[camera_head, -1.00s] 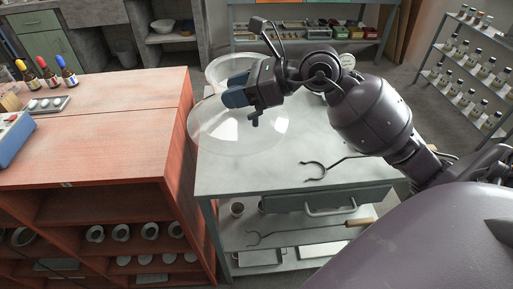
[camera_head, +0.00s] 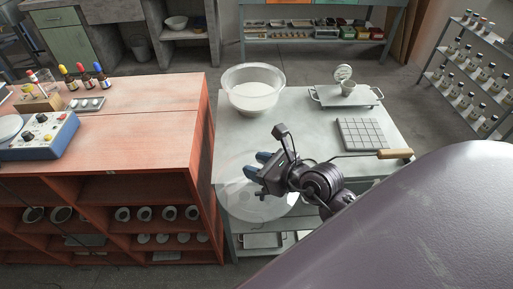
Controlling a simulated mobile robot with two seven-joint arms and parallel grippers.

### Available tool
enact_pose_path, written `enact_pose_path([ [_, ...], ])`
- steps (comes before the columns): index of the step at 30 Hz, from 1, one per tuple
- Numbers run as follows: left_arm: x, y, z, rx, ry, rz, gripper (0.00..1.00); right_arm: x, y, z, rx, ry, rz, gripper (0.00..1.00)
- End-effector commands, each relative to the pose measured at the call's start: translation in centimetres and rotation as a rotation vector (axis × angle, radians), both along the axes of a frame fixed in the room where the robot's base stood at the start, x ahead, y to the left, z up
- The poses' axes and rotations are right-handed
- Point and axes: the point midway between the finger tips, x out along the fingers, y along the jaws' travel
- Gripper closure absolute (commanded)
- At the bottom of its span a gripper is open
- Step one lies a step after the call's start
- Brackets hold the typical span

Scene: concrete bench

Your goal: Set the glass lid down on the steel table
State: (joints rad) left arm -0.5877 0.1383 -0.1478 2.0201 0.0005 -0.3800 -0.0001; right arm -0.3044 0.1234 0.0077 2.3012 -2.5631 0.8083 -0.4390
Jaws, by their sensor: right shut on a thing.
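The clear glass lid (camera_head: 238,203) is a round, see-through disc at the near left of the steel table (camera_head: 310,122). In the picture it overlaps the table's front edge, and I cannot tell whether it touches the top. My right gripper (camera_head: 256,168) is shut on the lid from above, with its blue fingertips over the lid's far part. The grip point itself is hard to make out. My left gripper is out of view.
A large glass bowl (camera_head: 253,90) with white contents stands at the table's back left. A balance (camera_head: 345,97) with a small cup and a gridded tile (camera_head: 362,134) are at the right. A wooden-handled tool (camera_head: 395,154) lies near the front. The orange cabinet (camera_head: 150,135) borders the left side.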

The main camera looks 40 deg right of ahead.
Motion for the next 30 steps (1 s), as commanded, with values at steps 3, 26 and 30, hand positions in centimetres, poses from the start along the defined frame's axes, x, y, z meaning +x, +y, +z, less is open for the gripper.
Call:
enact_pose_path([
  [3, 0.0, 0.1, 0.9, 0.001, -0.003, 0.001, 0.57, -1.6, 0.2, 0.2, 0.005, -0.004, -0.049, 1.0],
  [26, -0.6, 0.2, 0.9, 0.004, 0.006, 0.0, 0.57, 4.3, -4.2, -0.5, -0.003, -0.005, -0.1, 1.0],
  [30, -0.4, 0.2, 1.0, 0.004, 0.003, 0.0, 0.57, 6.7, -5.7, -0.5, -0.003, -0.005, -0.099, 1.0],
])
